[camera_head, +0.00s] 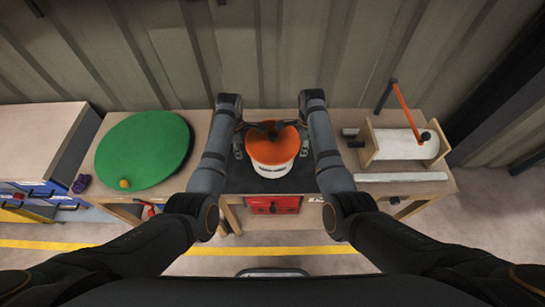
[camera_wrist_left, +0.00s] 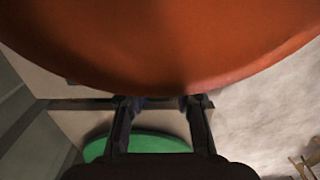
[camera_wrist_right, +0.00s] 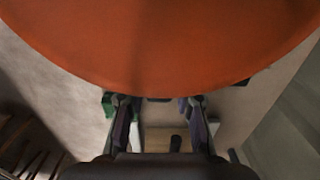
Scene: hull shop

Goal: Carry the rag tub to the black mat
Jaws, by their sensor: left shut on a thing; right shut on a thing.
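The rag tub (camera_head: 268,155) is a white bucket with an orange top, upright in the middle of the head view. Its orange top also fills the upper part of the left wrist view (camera_wrist_left: 160,45) and the right wrist view (camera_wrist_right: 160,45). The black mat (camera_head: 237,180) lies on the middle bench, showing around the tub. I cannot tell whether the tub touches it. My left gripper (camera_head: 243,138) is shut on the tub's left side, and my right gripper (camera_head: 300,137) is shut on its right side. The exact grip points are hidden.
A green disc (camera_head: 140,150) with a small yellow thing (camera_head: 124,184) lies left. A wooden stand with a white roll (camera_head: 395,144) and an orange bar sits right, behind a pale strip (camera_head: 400,177). A red box (camera_head: 272,205) is below the bench. The corrugated wall stands behind.

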